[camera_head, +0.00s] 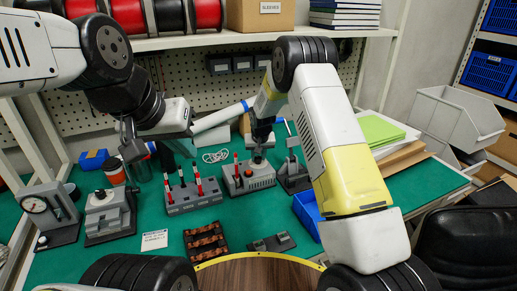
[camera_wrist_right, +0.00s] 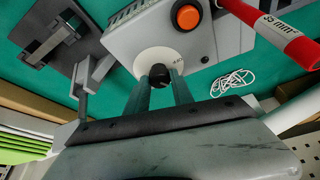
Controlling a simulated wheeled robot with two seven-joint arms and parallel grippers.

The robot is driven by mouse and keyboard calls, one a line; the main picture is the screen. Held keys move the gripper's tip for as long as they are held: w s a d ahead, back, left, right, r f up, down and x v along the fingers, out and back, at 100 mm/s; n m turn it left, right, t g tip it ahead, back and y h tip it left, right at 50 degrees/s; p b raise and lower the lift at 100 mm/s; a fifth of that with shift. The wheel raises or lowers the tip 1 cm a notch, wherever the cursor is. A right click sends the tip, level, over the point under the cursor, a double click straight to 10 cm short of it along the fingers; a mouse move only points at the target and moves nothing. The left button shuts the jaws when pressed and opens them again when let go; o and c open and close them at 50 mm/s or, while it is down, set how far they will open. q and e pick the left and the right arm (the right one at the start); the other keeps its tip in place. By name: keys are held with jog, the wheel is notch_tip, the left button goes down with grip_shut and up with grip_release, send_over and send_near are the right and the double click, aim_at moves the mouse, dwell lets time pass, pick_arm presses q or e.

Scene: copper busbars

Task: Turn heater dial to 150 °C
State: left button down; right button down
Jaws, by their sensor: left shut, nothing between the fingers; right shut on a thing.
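The heater (camera_head: 250,180) is a grey box on the green bench, with an orange button (camera_wrist_right: 186,15) and a white scale disc (camera_wrist_right: 150,60) on its face in the right wrist view. The black dial knob (camera_wrist_right: 159,74) sits at the disc's centre. My right gripper (camera_wrist_right: 160,82) has its two fingers on either side of this knob and is shut on it. In the head view my right gripper (camera_head: 258,154) is over the heater, and the dial is hidden. The scale marks are too small to read. My left gripper (camera_head: 134,158) is shut and empty above the bench's left part.
A grey block with red-handled tools (camera_head: 190,200) stands left of the heater. A grey press (camera_head: 108,215) and a gauge stand (camera_head: 48,215) are further left. A tray of copper parts (camera_head: 206,243) lies in front. A blue bin (camera_head: 306,213) and white cable (camera_head: 215,156) are near.

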aim_at(259, 168)
dwell(0.4)
jog(key=c, duration=1.1)
grip_release()
jog(key=v, duration=0.7)
jog(key=shift+r, duration=0.4)
jog(key=shift+s, duration=0.1)
